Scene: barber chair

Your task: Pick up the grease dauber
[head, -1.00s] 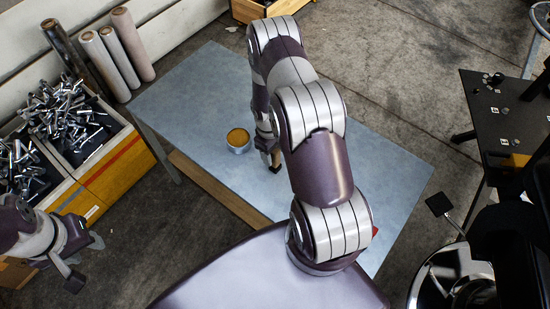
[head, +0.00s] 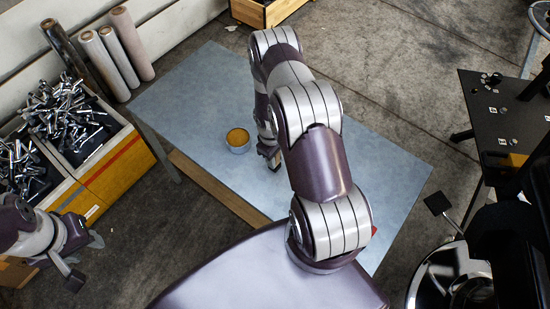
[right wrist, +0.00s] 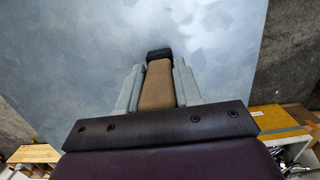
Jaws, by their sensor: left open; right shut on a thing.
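The grease dauber has a brown handle (right wrist: 158,85) with a black end (right wrist: 159,54), and sits between the two grey fingers of my right gripper (right wrist: 158,88) in the right wrist view. That gripper is shut on the handle. In the head view the right gripper (head: 270,154) is low over the blue-grey table, right of the round tin, and the dauber (head: 275,163) is mostly hidden by it. I cannot tell whether the dauber touches the table. My left gripper (head: 85,262) is open and empty at the lower left, beside the wooden crate.
The tin (head: 238,140) of yellow-brown grease stands on the table (head: 190,95). The wooden crate (head: 105,170) of metal parts is at the left, with several rolls (head: 118,55) behind. A dark table (head: 500,120) stands at the right. The blue-grey table is otherwise clear.

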